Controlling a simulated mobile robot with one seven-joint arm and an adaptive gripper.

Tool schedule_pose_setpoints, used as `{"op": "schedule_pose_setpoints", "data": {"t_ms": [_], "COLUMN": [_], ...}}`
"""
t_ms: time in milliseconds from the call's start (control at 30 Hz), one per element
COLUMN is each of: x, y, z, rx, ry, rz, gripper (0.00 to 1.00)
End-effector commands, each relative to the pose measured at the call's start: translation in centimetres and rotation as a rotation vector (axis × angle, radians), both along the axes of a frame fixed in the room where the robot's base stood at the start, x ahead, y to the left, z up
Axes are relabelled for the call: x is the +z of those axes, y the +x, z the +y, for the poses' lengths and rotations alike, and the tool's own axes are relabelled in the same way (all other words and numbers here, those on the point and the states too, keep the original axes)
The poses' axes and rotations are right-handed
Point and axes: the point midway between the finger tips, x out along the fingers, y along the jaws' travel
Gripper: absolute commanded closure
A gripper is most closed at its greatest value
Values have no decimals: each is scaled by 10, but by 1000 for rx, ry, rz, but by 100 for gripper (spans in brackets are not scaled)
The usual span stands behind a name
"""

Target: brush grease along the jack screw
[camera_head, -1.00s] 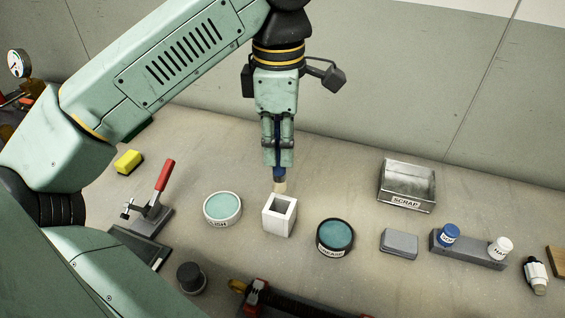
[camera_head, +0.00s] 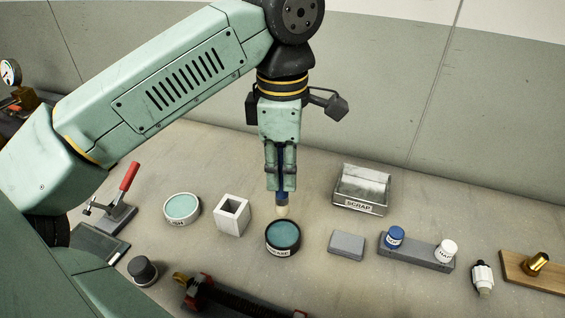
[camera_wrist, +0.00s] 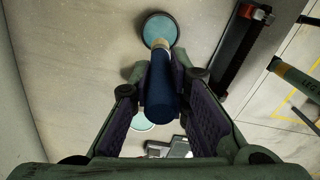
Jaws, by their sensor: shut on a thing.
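My gripper (camera_head: 282,188) is shut on a brush with a blue handle (camera_wrist: 163,95) and pale bristles (camera_head: 282,211). The brush points down, its tip at the far rim of a black tin of teal grease (camera_head: 283,238); I cannot tell whether it touches. The tin also shows beyond the bristles in the wrist view (camera_wrist: 160,28). The jack screw (camera_head: 240,303) is a dark threaded bar with red end parts at the bottom edge, partly cut off. It seems to show again at the upper right of the wrist view (camera_wrist: 243,50).
A white square holder (camera_head: 232,215) and a white dish of paler teal stuff (camera_head: 182,209) stand left of the tin. A grey block (camera_head: 346,244), a metal scrap tray (camera_head: 362,189) and a rack with blue and white-capped bottles (camera_head: 416,251) stand right. A red-handled clamp (camera_head: 122,195) stands far left.

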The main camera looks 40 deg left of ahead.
Motion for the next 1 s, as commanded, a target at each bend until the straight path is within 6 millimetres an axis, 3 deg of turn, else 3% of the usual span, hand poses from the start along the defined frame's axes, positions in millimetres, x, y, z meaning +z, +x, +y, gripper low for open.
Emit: {"op": "schedule_pose_setpoints", "data": {"t_ms": [267, 700, 1000], "x": [-11, -55, -61], "y": [-1, -1, 0], "z": [0, 0, 0], "rx": [0, 1, 0], "ry": [0, 0, 0], "rz": [0, 0, -1], "gripper": [100, 100, 100]}}
